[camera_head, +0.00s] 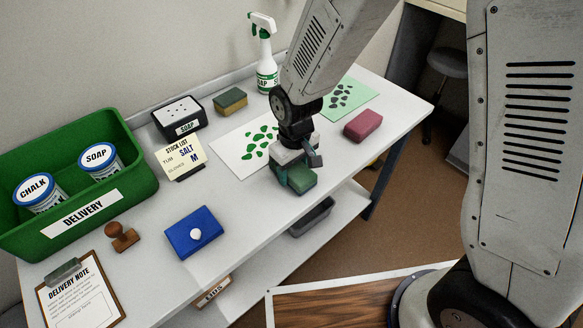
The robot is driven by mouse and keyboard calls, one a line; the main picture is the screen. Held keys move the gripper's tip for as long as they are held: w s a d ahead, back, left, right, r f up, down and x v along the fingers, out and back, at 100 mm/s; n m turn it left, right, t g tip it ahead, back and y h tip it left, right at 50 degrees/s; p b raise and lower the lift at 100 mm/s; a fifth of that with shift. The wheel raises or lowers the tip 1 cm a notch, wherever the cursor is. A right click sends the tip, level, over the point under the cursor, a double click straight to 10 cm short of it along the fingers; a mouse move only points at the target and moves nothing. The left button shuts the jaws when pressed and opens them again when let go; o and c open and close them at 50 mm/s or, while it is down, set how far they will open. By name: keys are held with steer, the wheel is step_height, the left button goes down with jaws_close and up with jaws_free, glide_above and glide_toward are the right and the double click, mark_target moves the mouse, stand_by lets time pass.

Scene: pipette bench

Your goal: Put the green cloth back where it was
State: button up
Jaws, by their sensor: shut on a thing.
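The green cloth (303,181) looks like a small folded block. It is at the front edge of the white bench, below my gripper (297,168). My gripper points down and is shut on the cloth, covering its top and back. I cannot tell whether the cloth touches the bench top or is held just above it. A folded pink-red cloth (363,125) lies to the right, apart from the gripper.
A white sheet with green shapes (236,153) lies behind-left, a pale green sheet (361,92) behind-right. A spray bottle (266,75), sponge (230,100), soap box (179,116) and stock card (180,158) stand behind. A blue folded item (184,235) and green delivery crate (140,187) are left.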

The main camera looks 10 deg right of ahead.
mark_target(294, 167)
steer(key=shift+f, duration=0.15)
steer(key=o, duration=1)
steer(key=shift+o, duration=0.2)
step_height(294, 167, up, 12)
steer(key=s+d+r+m, duration=0.4)
steer(key=s+d+r, duration=0.4)
steer(key=d+r, duration=0.5)
steer(key=s+d+r+m+t, duration=0.1)
steer(key=s+d+m, duration=0.1)
steer(key=s+d, duration=0.5)
steer(key=s, duration=0.4)
steer(key=shift+s+d+r+m, duration=0.25)
steer(key=shift+r+m, duration=0.15)
